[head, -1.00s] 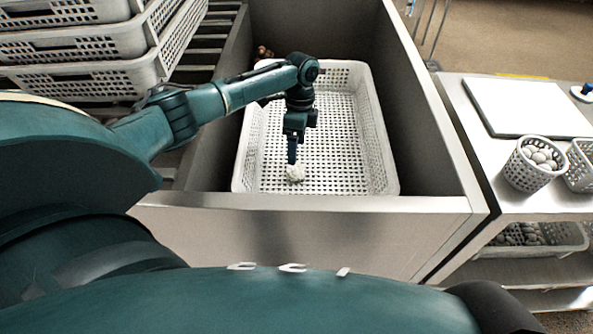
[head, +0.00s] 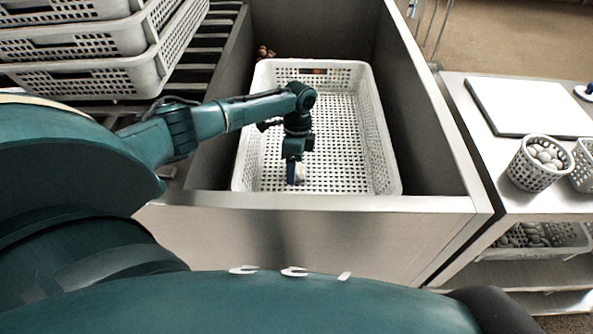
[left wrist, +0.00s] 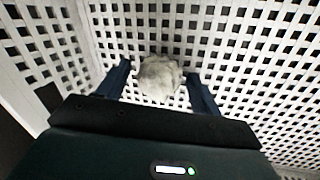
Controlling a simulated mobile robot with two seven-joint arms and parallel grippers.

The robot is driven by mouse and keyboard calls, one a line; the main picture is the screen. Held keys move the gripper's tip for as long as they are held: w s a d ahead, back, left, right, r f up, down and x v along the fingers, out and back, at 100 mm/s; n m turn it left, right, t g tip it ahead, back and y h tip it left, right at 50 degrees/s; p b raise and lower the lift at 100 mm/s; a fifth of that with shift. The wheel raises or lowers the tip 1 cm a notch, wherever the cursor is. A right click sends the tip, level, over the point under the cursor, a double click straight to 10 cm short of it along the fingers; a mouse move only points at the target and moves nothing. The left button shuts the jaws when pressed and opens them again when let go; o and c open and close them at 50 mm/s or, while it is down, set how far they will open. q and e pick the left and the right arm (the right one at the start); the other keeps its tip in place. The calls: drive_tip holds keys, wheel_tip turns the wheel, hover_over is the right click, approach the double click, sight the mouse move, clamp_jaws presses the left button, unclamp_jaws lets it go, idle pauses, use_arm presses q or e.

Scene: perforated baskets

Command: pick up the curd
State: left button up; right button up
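The curd is a whitish, lumpy piece on the perforated floor of the white basket (head: 385,165). In the left wrist view the curd (left wrist: 159,78) lies between the two fingers of my left gripper (left wrist: 160,82), with small gaps on both sides. The gripper is open around it and does not visibly squeeze it. In the head view my left gripper (head: 296,176) points down into the near part of the basket and hides most of the curd (head: 301,172). My right gripper is not in view.
The basket sits inside a deep grey metal bin (head: 425,130) with high walls. Stacked white crates (head: 80,80) stand at the left. At the right a counter holds a white board (head: 530,105) and a small basket of pale round pieces (head: 532,172).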

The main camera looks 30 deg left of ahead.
use_arm(q)
drive_tip(key=c, duration=0.8)
drive_tip(key=v, duration=0.3)
drive_tip(key=s+p+v, duration=0.1)
drive_tip(key=v, duration=0.2)
drive_tip(key=s+p+v, duration=0.1)
drive_tip(key=v, duration=0.3)
drive_tip(key=shift+d+r, duration=0.15)
drive_tip(key=shift+d, duration=0.2)
